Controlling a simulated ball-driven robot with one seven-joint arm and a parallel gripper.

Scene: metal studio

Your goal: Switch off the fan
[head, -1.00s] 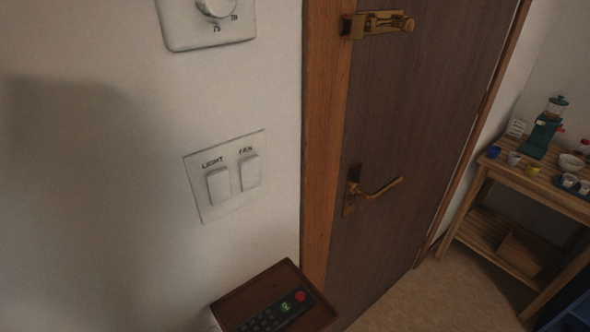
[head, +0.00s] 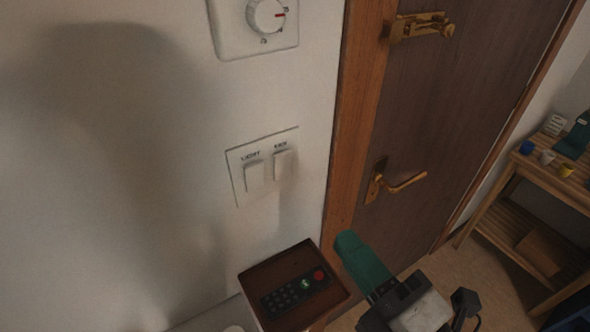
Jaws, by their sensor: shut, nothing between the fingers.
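The white switch plate (head: 240,193) is on the wall left of the door frame. It holds two white rockers: the light switch (head: 254,177) on the left and the fan switch (head: 284,164) on the right. I cannot tell which way either is tipped. The fan label above its rocker is blurred. My gripper (head: 350,246), with shut teal fingers on a grey and black hand, is at the lower right of the switch plate. It appears empty and apart from the switches. No fan is in view.
A dial (head: 267,16) is on the wall above the switches. A small brown stand (head: 250,275) below bears a remote (head: 297,290). The door (head: 440,120) has a brass latch (head: 420,26) and handle (head: 400,184). A wooden table (head: 550,175) stands at right.

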